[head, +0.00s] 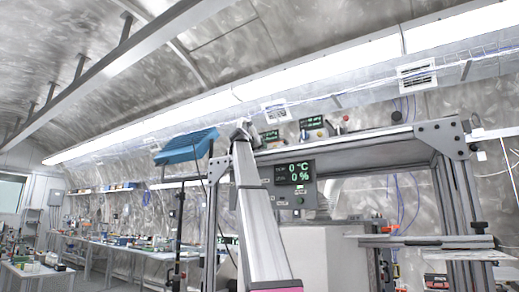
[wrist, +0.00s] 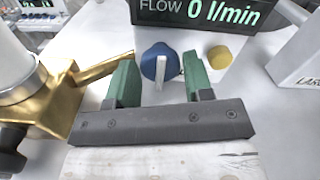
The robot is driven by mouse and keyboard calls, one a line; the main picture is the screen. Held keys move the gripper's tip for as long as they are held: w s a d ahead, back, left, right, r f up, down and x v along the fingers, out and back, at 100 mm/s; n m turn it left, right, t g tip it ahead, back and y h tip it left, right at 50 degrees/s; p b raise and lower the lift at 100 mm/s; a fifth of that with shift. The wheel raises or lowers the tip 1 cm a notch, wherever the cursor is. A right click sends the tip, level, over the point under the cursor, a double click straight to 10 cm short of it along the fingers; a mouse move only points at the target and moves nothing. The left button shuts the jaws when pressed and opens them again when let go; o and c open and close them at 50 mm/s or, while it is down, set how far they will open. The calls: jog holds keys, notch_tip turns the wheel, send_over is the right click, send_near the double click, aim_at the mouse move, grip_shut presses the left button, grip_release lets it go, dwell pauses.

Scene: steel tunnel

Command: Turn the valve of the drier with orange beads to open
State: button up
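In the wrist view my gripper (wrist: 160,78) is open, with its two green fingers apart and nothing held between them. A blue round knob with a white pointer (wrist: 160,66) shows in the gap between the fingers; I cannot tell whether they touch it. A brass fitting (wrist: 45,105) with a lever-like arm reaching right lies at the left, close to the left finger. A pale cylinder (wrist: 12,60) stands above the fitting. No orange beads show, so I cannot tell which drier this is. In the head view my gripper cannot be made out at the far end of my arm.
A display reading FLOW 0 l/min (wrist: 200,14) stands behind the knob, with a yellow button (wrist: 219,57) to its right. A white labelled block (wrist: 300,65) is at the right. In the head view a metal frame shelf (head: 350,152) and a display panel (head: 293,173) surround my arm.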

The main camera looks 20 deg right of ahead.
jog(key=c, duration=0.5)
jog(key=shift+o, duration=0.2)
jog(key=shift+n, duration=2.9)
jog(key=o, duration=0.9)
jog(key=shift+o, duration=0.2)
jog(key=shift+a, duration=0.15)
jog(key=v, duration=1)
jog(key=shift+s+a, duration=0.2)
jog(key=shift+s, duration=0.1)
